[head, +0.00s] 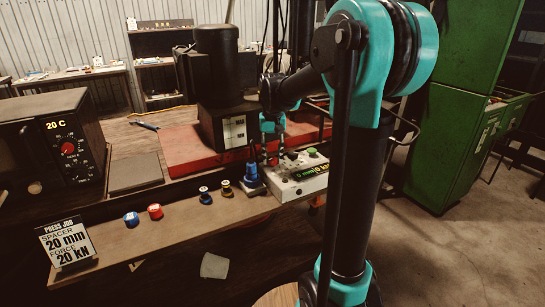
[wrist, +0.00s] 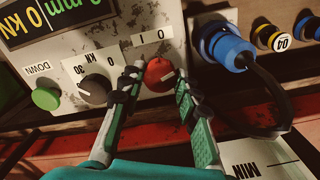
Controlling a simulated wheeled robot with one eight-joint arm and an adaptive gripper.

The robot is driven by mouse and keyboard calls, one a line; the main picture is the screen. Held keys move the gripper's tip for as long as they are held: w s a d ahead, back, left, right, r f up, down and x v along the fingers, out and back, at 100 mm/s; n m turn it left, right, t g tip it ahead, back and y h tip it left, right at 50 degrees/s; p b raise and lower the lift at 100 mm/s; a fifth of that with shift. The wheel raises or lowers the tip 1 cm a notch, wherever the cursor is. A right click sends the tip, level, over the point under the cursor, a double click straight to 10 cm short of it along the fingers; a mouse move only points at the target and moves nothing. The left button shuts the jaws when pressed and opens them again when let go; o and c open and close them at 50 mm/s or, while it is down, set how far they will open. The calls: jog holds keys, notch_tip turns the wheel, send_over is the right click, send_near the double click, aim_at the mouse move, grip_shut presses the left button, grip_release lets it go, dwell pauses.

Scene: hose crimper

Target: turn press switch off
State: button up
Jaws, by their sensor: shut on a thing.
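The red press switch (wrist: 160,74) is a round knob on the worn, light control panel (wrist: 90,45). Labels "0" and "I" sit beside it in the wrist view. My gripper (wrist: 157,80) has one finger on each side of the knob and is shut on it. The knob's sides are partly hidden by the fingertips, and I cannot tell clearly which mark it points to. In the head view the panel (head: 305,186) stands at the bench's front, and my gripper (head: 276,155) reaches down to it; the switch is hidden there.
A black dial (wrist: 93,89) and a green button (wrist: 46,98) share the panel. A blue plug (wrist: 228,50) with a black cable stands close beside it. The black press (head: 217,75) rises behind.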

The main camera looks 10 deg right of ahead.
aim_at(273, 158)
jog(key=n, duration=0.4)
jog(key=shift+n, duration=0.4)
dwell(0.4)
jog(key=o, duration=1.2)
jog(key=shift+c, duration=0.2)
jog(key=shift+r, duration=0.1)
notch_tip(273, 158, up, 12)
